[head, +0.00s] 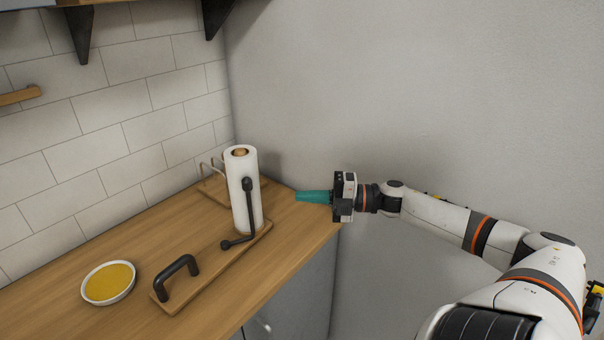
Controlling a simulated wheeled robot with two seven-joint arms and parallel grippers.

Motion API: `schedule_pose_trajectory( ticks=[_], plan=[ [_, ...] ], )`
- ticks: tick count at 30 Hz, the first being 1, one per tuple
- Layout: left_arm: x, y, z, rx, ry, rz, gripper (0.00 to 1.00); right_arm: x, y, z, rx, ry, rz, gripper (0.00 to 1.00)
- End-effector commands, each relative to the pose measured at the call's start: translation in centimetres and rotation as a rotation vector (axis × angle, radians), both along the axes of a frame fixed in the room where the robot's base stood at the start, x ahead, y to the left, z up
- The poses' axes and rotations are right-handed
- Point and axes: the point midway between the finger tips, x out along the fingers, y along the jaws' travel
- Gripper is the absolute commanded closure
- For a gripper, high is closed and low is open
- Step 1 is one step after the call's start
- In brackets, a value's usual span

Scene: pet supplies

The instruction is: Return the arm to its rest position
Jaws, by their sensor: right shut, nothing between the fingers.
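My right arm reaches in from the lower right, stretched out to the left along the grey wall. My right gripper (299,196) is at its end, with its teal fingers shut together and nothing seen between them. The fingers show over the far right corner of the wooden counter, to the right of the paper towel roll and apart from it in the picture. My left gripper and left arm are not in view.
On the wooden counter (205,318) stand a white paper towel roll (240,190) on a holder, a wooden board with a black handle (177,279), and a dish of yellow contents (108,283). Black shelf brackets (79,35) hang above. Room right of the counter is open before the wall.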

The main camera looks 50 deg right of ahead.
Motion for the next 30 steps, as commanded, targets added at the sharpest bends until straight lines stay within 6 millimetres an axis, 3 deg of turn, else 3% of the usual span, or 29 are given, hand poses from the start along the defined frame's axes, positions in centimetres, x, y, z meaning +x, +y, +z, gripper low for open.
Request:
schedule_pose_trajectory(
  ticks=[10,14,17,18,22,26,30],
  plan=[
    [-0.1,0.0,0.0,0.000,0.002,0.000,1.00,-0.2,-0.7,-0.5,0.011,0.008,-0.020,1.00],
    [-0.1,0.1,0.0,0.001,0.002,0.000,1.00,-0.4,-3.5,-4.1,0.081,0.065,-0.148,1.00],
    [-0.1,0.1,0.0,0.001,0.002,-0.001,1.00,-1.4,-6.8,-9.7,0.179,0.155,-0.325,1.00],
    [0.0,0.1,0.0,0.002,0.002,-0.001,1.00,-2.0,-8.0,-12.4,0.221,0.198,-0.401,1.00],
    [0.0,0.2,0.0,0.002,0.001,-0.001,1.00,-5.0,-10.4,-21.7,0.353,0.352,-0.632,1.00],
    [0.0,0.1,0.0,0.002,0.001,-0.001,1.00,-9.0,-10.4,-31.0,0.466,0.517,-0.830,1.00],
    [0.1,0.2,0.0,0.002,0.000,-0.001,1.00,-14.0,-7.9,-40.3,0.563,0.706,-1.011,1.00]
  ],
)
